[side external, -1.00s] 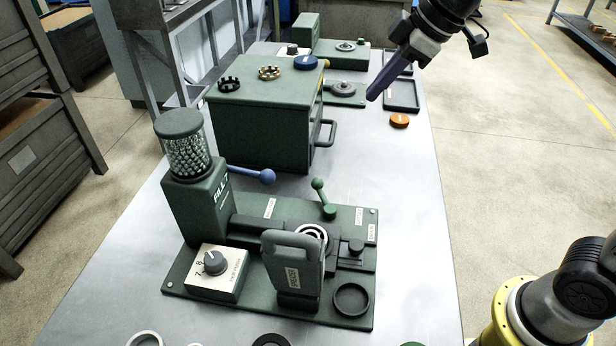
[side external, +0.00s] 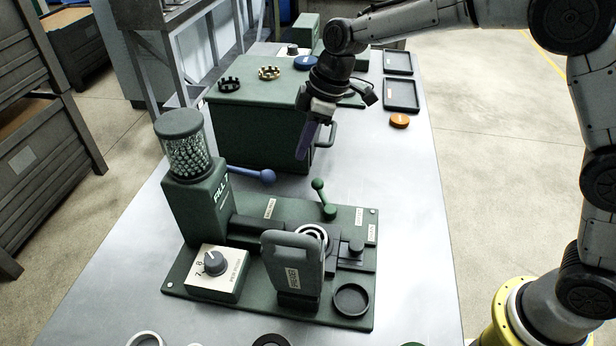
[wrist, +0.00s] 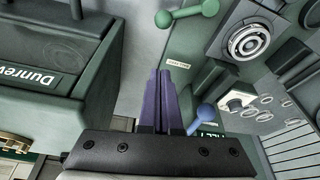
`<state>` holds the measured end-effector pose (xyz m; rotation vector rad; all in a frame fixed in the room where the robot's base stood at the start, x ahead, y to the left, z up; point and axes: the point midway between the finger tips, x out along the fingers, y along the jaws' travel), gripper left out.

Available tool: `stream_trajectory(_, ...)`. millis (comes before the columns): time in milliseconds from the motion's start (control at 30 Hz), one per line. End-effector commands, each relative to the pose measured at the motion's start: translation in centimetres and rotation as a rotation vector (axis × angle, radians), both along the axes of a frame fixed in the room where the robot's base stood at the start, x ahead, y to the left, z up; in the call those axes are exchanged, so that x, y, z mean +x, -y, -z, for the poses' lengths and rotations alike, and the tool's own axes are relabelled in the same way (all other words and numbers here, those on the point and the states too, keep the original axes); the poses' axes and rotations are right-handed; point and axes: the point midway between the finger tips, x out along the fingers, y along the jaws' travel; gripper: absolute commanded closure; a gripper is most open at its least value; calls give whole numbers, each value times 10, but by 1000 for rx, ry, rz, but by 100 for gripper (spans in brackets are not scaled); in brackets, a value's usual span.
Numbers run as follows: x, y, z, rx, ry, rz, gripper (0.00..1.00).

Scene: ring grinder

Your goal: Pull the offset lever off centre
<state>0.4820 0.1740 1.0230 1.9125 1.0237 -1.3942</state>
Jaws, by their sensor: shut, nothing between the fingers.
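A green lever (side external: 323,198) with a ball end stands tilted on the green machine base plate (side external: 358,218), beside the ring seat; it also shows at the top of the wrist view (wrist: 188,13). Small labels lie near it; I cannot read them surely. A blue ball-ended lever (side external: 250,175) sticks out from the filling tower, and its ball also shows in the wrist view (wrist: 207,113), right of my fingers. My gripper (side external: 301,157) has purple fingers, shut and empty, pointing down above and behind the base plate. The fingers (wrist: 161,73) touch neither lever as far as I can see.
A dark green cabinet (side external: 255,135) with a side handle stands close behind my gripper. The filling tower (side external: 205,205) with balls in its jar stands left. An upright green handled plate (side external: 291,268) stands at the front.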

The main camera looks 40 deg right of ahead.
Motion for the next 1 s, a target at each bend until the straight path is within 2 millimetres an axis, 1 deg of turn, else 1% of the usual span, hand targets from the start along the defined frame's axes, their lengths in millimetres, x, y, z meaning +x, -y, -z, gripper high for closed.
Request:
stream_trajectory(133, 0, -1, 4, 0, -2, 1, 100)
stream_trajectory(267, 2, -4, 19, -1, -4, 0, 100)
stream_trajectory(700, 16, -26, 98, -1, -4, 0, 100)
stream_trajectory(800, 8, -10, 91, 0, 1, 4, 100)
stream_trajectory(1000, -2, 5, 88, 0, 2, 2, 100)
